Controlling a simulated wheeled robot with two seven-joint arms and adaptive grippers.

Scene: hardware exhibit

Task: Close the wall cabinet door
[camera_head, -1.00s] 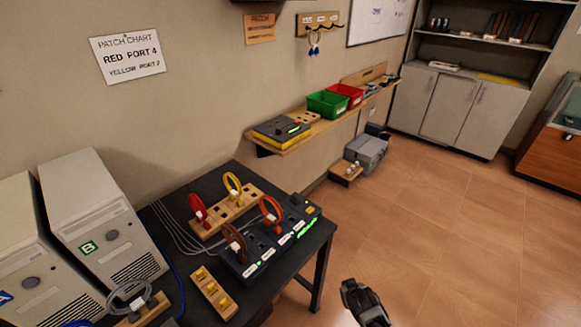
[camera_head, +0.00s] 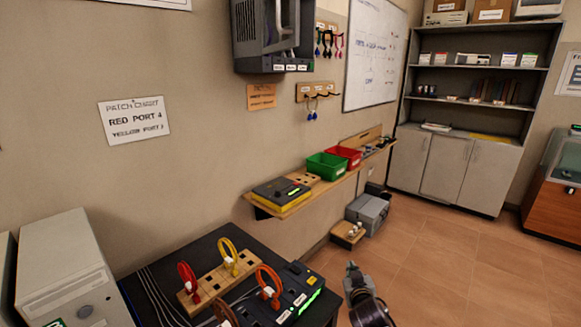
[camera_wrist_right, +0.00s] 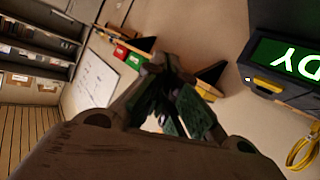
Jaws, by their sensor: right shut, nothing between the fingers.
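The wall cabinet (camera_head: 246,38) is a grey metal box high on the wall, cut off by the top edge of the head view. Its near side has dark slots, and small white labels run along its lower edge. How far its door stands open I cannot tell. My right gripper (camera_head: 352,268) is low in the head view, over the floor right of the dark table, well below and apart from the cabinet. Its fingers are together and empty in the right wrist view (camera_wrist_right: 158,72). My left gripper is not in view.
A dark table (camera_head: 190,243) with patch cables stands at the lower left. A wooden wall shelf (camera_head: 296,197) carries a green bin (camera_head: 327,166) and a red bin (camera_head: 346,154). A grey case (camera_head: 368,212) is on the floor. Floor to the right is clear.

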